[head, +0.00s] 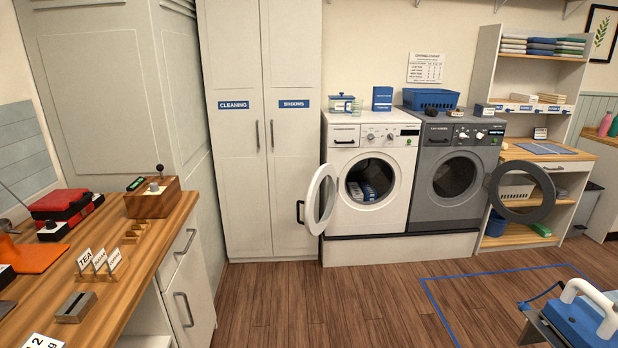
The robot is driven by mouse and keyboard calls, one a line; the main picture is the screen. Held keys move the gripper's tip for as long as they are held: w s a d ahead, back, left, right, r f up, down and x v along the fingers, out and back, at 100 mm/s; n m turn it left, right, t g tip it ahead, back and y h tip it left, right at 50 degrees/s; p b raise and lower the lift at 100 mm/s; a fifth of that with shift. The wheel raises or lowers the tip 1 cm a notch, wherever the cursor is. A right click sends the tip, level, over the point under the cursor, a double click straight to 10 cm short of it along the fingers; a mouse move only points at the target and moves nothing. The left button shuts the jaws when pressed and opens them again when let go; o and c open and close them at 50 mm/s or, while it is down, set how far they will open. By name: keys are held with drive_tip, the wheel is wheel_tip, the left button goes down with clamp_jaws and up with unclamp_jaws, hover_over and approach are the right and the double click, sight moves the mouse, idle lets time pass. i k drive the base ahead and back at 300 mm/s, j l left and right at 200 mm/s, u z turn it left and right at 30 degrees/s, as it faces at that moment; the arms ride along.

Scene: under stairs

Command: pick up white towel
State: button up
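Several folded towels lie in stacks on the top shelf at the upper right of the head view. The leftmost stack (513,44) looks pale, white to greyish. A blue stack (541,47) is beside it and a green and pale stack (570,47) is at the right. I cannot tell for sure which piece is the white towel. Blue and white contents (366,190) show inside the open white washer, too small to identify. My gripper is not in view.
The white washer (345,150) and grey machine (425,195) have their round doors swung open into the room. A wooden counter (140,235) with small items fills the left. A blue object with a white handle (585,315) is at lower right. The middle floor (330,300) is clear.

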sight(353, 188)
drive_tip(key=i, duration=1.75)
drive_tip(key=i+z, duration=0.15)
drive_tip(key=i, duration=0.35)
drive_tip(key=i+j+z, duration=0.1)
drive_tip(key=i, duration=0.4)
drive_tip(key=i+j+z, duration=0.15)
drive_tip(key=i, duration=0.3)
drive_tip(key=i+j+z, duration=0.15)
drive_tip(key=i, duration=0.35)
